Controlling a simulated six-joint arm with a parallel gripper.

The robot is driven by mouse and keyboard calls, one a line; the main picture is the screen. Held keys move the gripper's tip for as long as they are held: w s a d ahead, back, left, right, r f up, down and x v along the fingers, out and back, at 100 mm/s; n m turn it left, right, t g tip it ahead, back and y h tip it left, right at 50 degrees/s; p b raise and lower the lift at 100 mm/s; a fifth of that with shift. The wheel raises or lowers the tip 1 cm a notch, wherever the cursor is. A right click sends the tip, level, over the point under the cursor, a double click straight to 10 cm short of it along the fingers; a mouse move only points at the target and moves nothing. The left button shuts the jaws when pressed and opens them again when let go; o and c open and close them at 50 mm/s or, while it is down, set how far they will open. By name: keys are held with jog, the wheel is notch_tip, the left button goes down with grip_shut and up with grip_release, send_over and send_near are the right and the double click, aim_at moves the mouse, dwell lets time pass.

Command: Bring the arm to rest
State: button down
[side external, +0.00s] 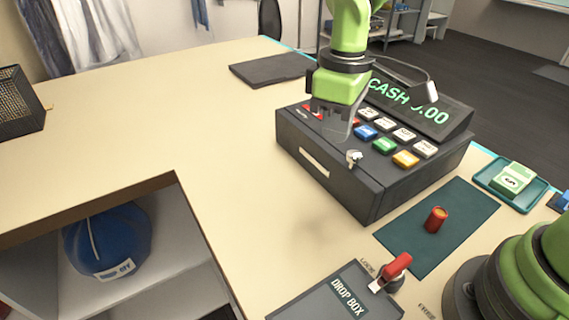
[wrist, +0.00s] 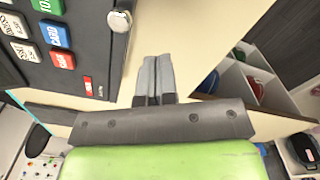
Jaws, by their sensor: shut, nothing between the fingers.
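My gripper (side external: 340,132) points down near the left part of the dark cash register (side external: 330,178) in the side view. Its two grey fingers are together with nothing between them. In the wrist view the shut fingertips (wrist: 158,60) show against the pale counter, beside the register's edge (wrist: 118,62). They appear apart from the register; their exact height cannot be told. My green arm comes down from the top of the side view.
A drop box (side external: 325,297) with a red-handled lever (side external: 396,266) stands in front. A red cylinder (side external: 436,220) stands on a dark teal mat (side external: 408,252). A tray (side external: 484,178) holds banknotes. A blue cap (side external: 108,240) lies in the cubby. The counter's left middle is clear.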

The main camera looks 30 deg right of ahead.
jog(key=shift+r, duration=0.15)
jog(key=s+d+r+m+t+y, duration=0.1)
jog(key=s+d+r+m+t, duration=0.25)
jog(key=s+r, duration=0.45)
jog(key=s+d+r+m+t+y, duration=0.1)
jog(key=s+d+r+m+t, duration=0.2)
jog(key=s+r+m, duration=0.2)
jog(key=s+m, duration=0.1)
jog(key=s, duration=0.2)
jog(key=shift+s+t, duration=0.35)
jog(key=shift+r+m, duration=0.1)
jog(key=shift+m, duration=0.15)
